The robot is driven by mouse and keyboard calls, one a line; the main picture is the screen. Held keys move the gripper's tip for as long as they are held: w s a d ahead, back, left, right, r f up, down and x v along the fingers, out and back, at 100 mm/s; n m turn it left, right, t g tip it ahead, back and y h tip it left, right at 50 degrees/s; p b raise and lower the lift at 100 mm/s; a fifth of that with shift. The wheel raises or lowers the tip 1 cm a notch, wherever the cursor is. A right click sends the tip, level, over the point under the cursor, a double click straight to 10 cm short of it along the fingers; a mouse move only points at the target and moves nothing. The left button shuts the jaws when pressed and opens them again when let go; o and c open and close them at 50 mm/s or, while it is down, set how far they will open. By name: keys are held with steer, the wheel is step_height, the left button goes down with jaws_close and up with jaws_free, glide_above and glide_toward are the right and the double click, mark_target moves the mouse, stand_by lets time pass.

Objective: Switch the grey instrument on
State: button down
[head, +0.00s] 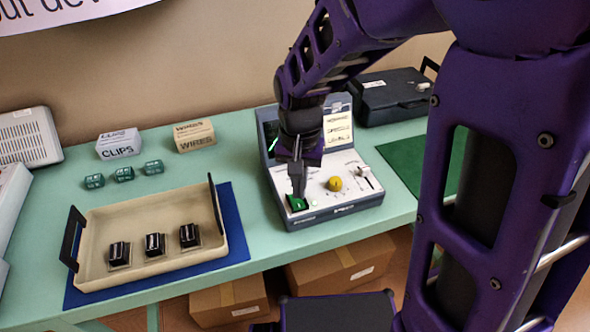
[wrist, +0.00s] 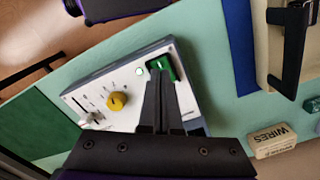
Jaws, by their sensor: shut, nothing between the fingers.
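The grey instrument (head: 345,208) stands on the green table with its lid raised. Its white panel carries a yellow knob (head: 335,184), a slider lever (head: 364,171) and a green switch (head: 297,204) at the front left corner. In the wrist view the green switch (wrist: 162,64) shows just beyond the fingertips, partly covered by them. A small round light (wrist: 140,71) beside it looks pale with a green rim. My gripper (head: 298,193) points down, shut and empty, with its tips at or just above the switch. I cannot tell whether they touch.
A beige tray (head: 92,232) with several black parts lies on a blue mat to the left. Boxes marked CLIPS (head: 119,145) and WIRES (head: 194,136) stand behind. A dark case (head: 392,96) sits behind right, near a green mat (head: 400,160).

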mark_target(299, 205)
steer(key=shift+r+p, duration=1.5)
steer(key=shift+r, duration=0.6)
